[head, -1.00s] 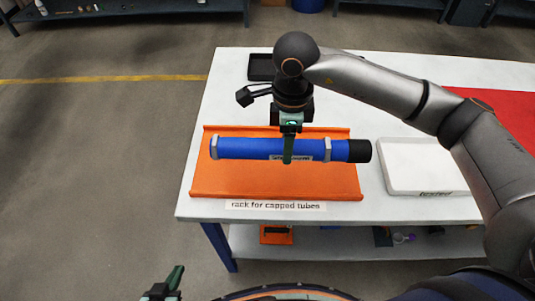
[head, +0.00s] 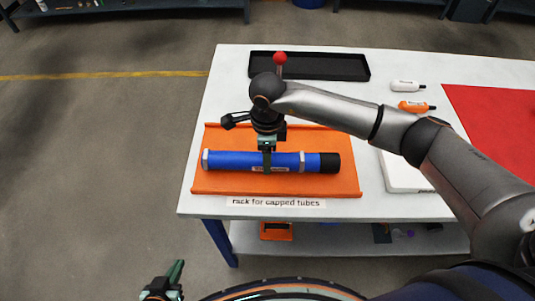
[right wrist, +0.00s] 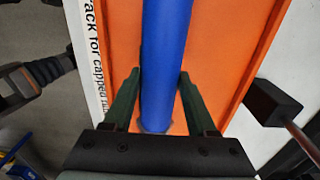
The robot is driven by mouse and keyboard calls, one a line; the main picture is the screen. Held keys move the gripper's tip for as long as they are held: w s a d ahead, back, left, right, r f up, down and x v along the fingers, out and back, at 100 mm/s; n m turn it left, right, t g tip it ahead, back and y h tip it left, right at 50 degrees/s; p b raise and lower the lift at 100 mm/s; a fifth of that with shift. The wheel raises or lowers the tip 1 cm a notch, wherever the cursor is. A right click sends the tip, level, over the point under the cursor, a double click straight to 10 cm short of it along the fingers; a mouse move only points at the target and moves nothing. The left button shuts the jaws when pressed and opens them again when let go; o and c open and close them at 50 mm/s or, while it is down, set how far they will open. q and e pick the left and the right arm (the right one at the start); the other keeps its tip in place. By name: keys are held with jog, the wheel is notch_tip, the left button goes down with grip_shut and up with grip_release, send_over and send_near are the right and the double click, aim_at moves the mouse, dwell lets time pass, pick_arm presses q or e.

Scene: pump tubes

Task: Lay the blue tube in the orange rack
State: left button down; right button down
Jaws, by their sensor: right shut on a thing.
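The blue tube (head: 232,160), with grey bands and a black cap at its right end, lies level over the orange rack (head: 345,185), within its outline. I cannot tell whether it touches the rack floor. My right gripper (head: 267,160) is shut on the tube near its middle, reaching down from above. In the right wrist view its green fingers (right wrist: 160,80) stand on both sides of the tube (right wrist: 165,40), with the orange rack (right wrist: 225,45) behind. My left gripper (head: 167,280) is at the bottom edge, away from the table; its opening is unclear.
A black tray (head: 335,67) lies at the back, with a red ball-topped thing (head: 280,58) by it. A white bottle (head: 407,86), an orange bottle (head: 416,106), a white tray (head: 395,175) and a red area (head: 500,120) are to the right. A label (head: 275,202) fronts the rack.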

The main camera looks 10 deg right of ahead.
jog(key=shift+f, duration=0.2)
jog(key=shift+c, duration=1)
grip_release()
jog(key=shift+r, duration=0.2)
notch_tip(320, 180, up, 12)
jog(key=b, duration=0.1)
